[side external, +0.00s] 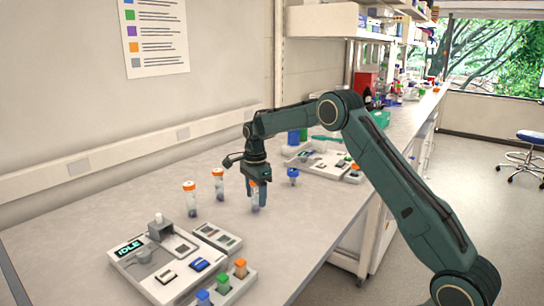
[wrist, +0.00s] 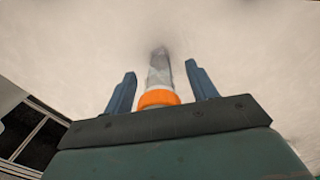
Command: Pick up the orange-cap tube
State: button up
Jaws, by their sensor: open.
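A clear tube with an orange cap (wrist: 159,75) stands between the fingers of my gripper (wrist: 161,70) in the wrist view. The fingers are open, with a gap on each side of the tube. In the side view my gripper (side external: 256,190) points down over this tube (side external: 256,203), and its fingers hide much of the cap. Two more orange-cap tubes stand on the bench to the left, one nearer the front (side external: 191,200) and one behind it (side external: 218,186).
A blue-cap tube (side external: 292,176) stands right of my gripper. A white device with an IDLE display (side external: 150,262) and a block with blue, green and orange caps (side external: 236,285) lie at the front. Another white device (side external: 318,163) is behind. The bench between is clear.

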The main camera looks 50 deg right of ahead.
dwell(0.4)
jog(key=c, duration=1.1)
jog(key=shift+o, duration=0.2)
jog(key=shift+r, duration=0.15)
notch_tip(320, 180, up, 20)
jog(key=shift+a+f, duration=0.1)
jog(key=shift+f, duration=0.15)
dwell(0.5)
